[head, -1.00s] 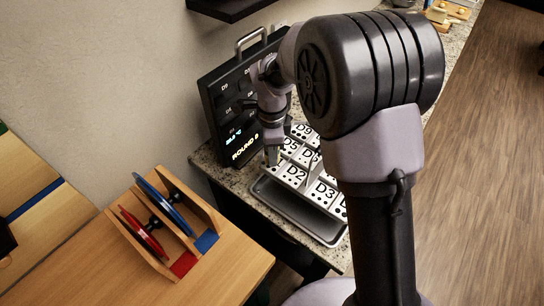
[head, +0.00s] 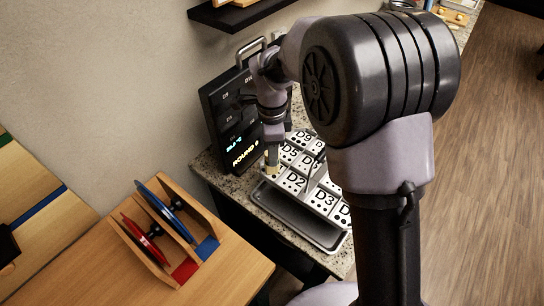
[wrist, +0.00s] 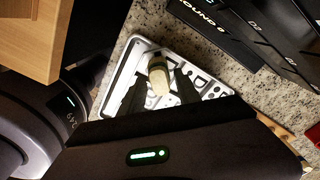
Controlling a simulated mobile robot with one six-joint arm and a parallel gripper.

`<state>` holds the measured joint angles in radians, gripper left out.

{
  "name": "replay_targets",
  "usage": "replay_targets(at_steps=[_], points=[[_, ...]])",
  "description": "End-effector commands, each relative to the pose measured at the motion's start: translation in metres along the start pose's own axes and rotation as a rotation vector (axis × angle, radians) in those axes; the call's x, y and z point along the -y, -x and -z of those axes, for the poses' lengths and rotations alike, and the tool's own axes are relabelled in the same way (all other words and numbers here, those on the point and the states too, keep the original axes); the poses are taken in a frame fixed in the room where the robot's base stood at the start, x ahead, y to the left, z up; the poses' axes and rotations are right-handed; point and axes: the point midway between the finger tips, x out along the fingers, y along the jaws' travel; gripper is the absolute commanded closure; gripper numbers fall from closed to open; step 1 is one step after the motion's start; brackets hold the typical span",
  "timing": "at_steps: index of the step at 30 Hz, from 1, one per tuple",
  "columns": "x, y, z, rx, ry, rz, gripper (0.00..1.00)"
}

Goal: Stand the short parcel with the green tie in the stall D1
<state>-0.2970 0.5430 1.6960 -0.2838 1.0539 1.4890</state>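A pale cream parcel (wrist: 158,76) lies between the fingers of my gripper (wrist: 157,82) in the wrist view, its far end past the fingertips. In the head view the parcel (head: 272,167) is a small tan shape below my gripper (head: 271,152), at the left end of the stall rack (head: 292,183). The parcel is beside the D2 label, where the D1 stall's label is mostly covered. I cannot tell whether its base touches the stall floor.
The rack stands in a grey tray (head: 300,222) on a speckled counter (head: 215,170). A black display board (head: 228,120) stands close behind my gripper. A wooden holder with red and blue discs (head: 165,225) is on the table at left. My arm hides the rack's right side.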

Motion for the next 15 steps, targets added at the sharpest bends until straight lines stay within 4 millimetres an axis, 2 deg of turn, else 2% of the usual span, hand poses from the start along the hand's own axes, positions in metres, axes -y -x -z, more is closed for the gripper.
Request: replay_targets(at_steps=[1, 6, 9, 15], points=[[0.000, 0.020, 0.000, 0.001, -0.001, 0.003, 0.61], [0.000, 0.058, 0.000, 0.000, 0.000, 0.001, 0.61], [0.000, 0.070, 0.000, 0.001, 0.000, 0.001, 0.61], [-0.004, 0.079, 0.003, 0.005, 0.016, 0.008, 0.61]])
